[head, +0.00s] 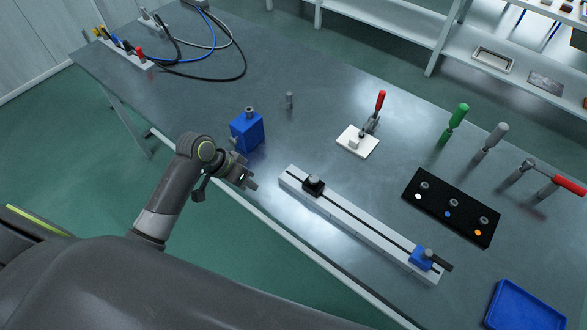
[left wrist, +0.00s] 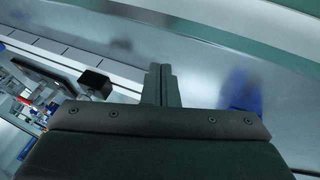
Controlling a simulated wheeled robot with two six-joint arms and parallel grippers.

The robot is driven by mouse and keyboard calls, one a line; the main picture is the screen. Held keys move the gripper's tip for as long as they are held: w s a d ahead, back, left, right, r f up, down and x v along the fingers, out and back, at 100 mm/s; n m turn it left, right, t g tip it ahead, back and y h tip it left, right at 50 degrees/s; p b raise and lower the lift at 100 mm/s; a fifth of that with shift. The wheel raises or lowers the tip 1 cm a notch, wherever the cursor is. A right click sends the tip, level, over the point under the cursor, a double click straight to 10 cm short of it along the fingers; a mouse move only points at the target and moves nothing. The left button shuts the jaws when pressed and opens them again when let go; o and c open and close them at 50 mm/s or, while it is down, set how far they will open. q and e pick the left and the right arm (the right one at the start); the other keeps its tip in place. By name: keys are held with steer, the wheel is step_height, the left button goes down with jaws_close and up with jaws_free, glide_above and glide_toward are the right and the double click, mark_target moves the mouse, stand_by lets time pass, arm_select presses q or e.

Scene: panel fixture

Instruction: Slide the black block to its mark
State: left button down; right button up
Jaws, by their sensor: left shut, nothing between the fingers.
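The black block (head: 313,186) sits on a pale slotted rail (head: 365,232) near its left end. It also shows in the left wrist view (left wrist: 95,84), left of my fingers. Thin dividing lines cross the rail; I cannot tell which is the mark. My left gripper (head: 250,181) is left of the rail's near end, apart from the black block. Its fingers (left wrist: 161,70) are together and hold nothing. My right gripper is not in view.
A blue box (head: 246,132) with a knob stands just behind my left gripper. A white plate with a red-handled clamp (head: 357,141) and a black panel (head: 452,205) lie beyond the rail. A blue tray (head: 526,308) is at lower right. The table edge runs close to the rail.

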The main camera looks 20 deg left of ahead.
arm_select(q)
steer(key=m+h, duration=0.2)
glide_toward(295, 182)
steer(key=shift+g, duration=0.3)
steer(key=w+f, duration=0.1)
steer(key=w+d+f+p, duration=0.2)
steer(key=f, duration=0.1)
steer(key=shift+w+d+f, duration=0.1)
steer(key=shift+w, duration=0.2)
steer(key=d+p, duration=0.1)
steer(key=s+d+p, duration=0.1)
steer(key=d, duration=0.1)
steer(key=shift+s, duration=0.1)
steer(key=shift+s+d, duration=0.15)
steer(key=shift+d, duration=0.05)
